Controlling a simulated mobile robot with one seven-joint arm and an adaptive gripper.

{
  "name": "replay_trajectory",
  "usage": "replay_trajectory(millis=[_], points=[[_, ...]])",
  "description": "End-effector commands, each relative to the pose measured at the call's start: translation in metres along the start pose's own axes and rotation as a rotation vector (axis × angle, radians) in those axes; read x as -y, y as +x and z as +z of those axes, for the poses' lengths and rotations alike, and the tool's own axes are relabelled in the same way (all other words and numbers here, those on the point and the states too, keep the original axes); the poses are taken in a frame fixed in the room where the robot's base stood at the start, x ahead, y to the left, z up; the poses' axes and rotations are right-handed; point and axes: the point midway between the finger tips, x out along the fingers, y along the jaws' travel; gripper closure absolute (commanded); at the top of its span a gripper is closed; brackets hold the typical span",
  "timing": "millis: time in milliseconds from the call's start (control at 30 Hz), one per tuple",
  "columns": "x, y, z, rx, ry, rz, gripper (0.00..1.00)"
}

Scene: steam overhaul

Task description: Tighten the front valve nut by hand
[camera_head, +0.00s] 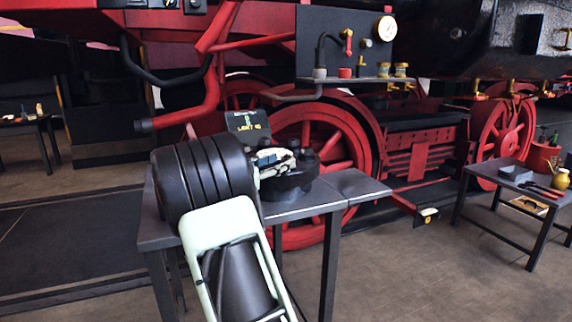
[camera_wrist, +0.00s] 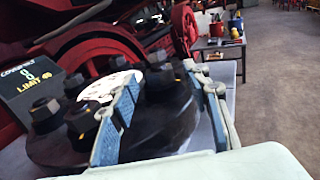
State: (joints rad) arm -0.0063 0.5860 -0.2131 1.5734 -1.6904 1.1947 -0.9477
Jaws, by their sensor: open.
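The black round valve cover (camera_wrist: 150,125) sits on a grey bench, with several dark nuts on studs around its rim and a pale disc in the middle. It also shows in the head view (camera_head: 290,184), partly behind my gripper (camera_head: 272,160). In the wrist view my gripper (camera_wrist: 162,76) is open, its two blue fingers spread over the cover. One dark nut (camera_wrist: 160,79) shows between the fingertips; I cannot tell whether they touch it. Another nut (camera_wrist: 82,123) stands left of the left finger. I cannot tell for sure which nut is the front one.
A small display (camera_wrist: 30,88) beside the cover reads 8 and "LIMIT 40". The bench (camera_head: 345,188) has bare top to the right. The red locomotive wheel (camera_head: 318,150) stands close behind. A side table (camera_head: 510,178) with tools is at right, with open floor between.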

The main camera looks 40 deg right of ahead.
Motion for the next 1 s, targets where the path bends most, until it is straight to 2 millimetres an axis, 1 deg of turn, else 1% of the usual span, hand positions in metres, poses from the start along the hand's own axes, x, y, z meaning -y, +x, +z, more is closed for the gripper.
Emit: replay_trajectory(millis=[33, 200, 333, 600, 900, 1000], points=[[0.001, 0.01, -0.003, 0.0, 0.0, -0.002, 0.56], [0.0, 0.03, -0.002, -0.001, 0.001, 0.0, 0.56], [0.0, 0.036, -0.001, -0.001, 0.0, 0.0, 0.56], [0.0, 0.037, 0.0, -0.001, 0.0, 0.001, 0.56], [0.0, 0.037, 0.0, -0.001, 0.0, 0.001, 0.9], [0.0, 0.037, 0.0, -0.001, 0.0, 0.001, 0.99]])
